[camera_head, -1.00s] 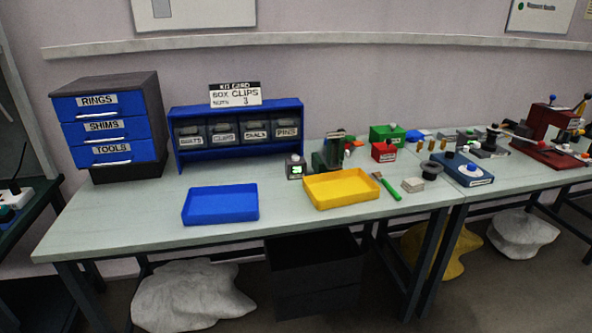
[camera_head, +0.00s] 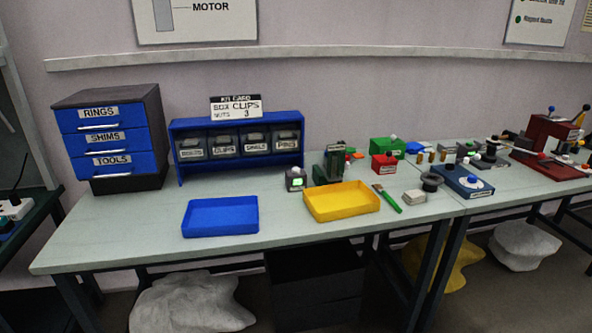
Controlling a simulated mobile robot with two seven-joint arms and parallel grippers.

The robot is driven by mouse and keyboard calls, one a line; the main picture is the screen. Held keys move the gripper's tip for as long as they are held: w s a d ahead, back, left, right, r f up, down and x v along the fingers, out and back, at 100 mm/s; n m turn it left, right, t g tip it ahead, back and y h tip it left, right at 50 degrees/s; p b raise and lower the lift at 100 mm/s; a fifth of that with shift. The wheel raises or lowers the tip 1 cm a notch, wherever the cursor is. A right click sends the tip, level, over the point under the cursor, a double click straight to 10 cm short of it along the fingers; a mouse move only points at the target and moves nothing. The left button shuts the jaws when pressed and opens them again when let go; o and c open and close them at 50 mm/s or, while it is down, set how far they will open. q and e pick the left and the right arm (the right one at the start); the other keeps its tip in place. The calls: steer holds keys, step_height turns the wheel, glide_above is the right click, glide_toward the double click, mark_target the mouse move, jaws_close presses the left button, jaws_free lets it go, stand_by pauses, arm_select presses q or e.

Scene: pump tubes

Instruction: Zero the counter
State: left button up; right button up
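The counter appears to be the small grey box with a lit green display (camera_head: 296,179) on the bench, just behind the gap between the blue tray and the yellow tray. A pale knob or button shows on its top. The digits on the display are too small to read. Neither of my grippers is in view.
A blue tray (camera_head: 220,217) and a yellow tray (camera_head: 342,202) lie in front of the counter. A dark green device (camera_head: 330,168) stands close on its right. A blue bin rack (camera_head: 237,144) and a drawer cabinet (camera_head: 109,138) stand behind left. The bench's front left is clear.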

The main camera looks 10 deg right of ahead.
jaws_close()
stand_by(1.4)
